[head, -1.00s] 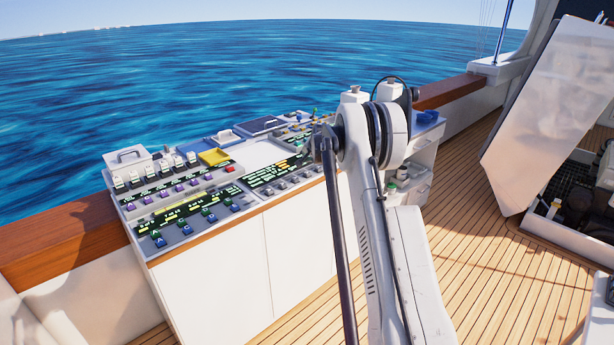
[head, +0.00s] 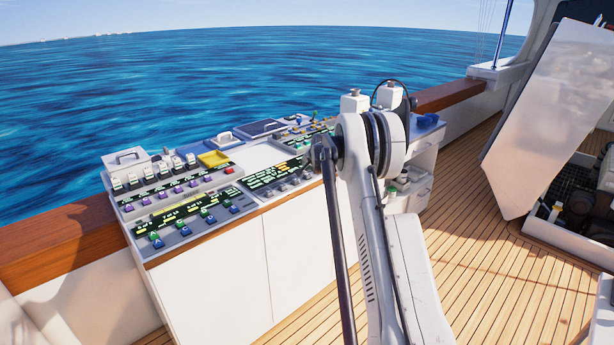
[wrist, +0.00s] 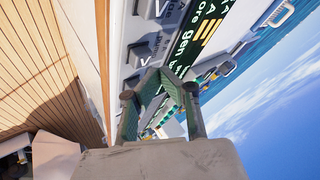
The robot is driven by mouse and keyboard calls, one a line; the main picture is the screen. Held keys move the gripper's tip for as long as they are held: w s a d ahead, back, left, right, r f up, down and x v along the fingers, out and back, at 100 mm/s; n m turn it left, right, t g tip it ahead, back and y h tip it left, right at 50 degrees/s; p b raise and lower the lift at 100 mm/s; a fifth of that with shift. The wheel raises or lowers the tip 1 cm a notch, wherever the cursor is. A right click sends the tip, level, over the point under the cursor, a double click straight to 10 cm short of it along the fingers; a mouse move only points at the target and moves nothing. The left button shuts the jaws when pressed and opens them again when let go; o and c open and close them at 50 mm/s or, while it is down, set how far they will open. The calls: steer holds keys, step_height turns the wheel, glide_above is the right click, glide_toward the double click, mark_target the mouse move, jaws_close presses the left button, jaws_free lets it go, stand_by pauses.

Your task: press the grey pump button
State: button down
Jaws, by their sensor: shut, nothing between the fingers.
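Several grey buttons sit in a row on the control panel. In the head view the row (head: 281,188) lies along the panel's front edge, below lit green text. In the wrist view two show large, one grey button (wrist: 138,53) near the upper middle and another grey button (wrist: 148,8) at the top edge. I cannot tell which is the pump button, as the labels are cut off or too small. My gripper (wrist: 158,76) is shut and empty, close to the panel, with its tips just below and right of the nearer button. In the head view my arm hides it.
A wooden rail (head: 70,238) runs behind the console. A raised hatch (head: 550,110) stands at right.

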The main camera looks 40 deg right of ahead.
mark_target(307, 175)
steer(key=shift+f, duration=0.15)
stand_by(0.7)
steer(key=shift+f+b, duration=0.3)
steer(key=shift+b, duration=0.25)
steer(key=shift+f+b, duration=0.55)
steer(key=shift+f, duration=0.25)
stand_by(0.8)
steer(key=shift+r, duration=0.15)
steer(key=shift+r+p, duration=0.3)
steer(key=shift+r, duration=0.8)
steer(key=shift+r+p, duration=0.75)
steer(key=shift+r, duration=1.75)
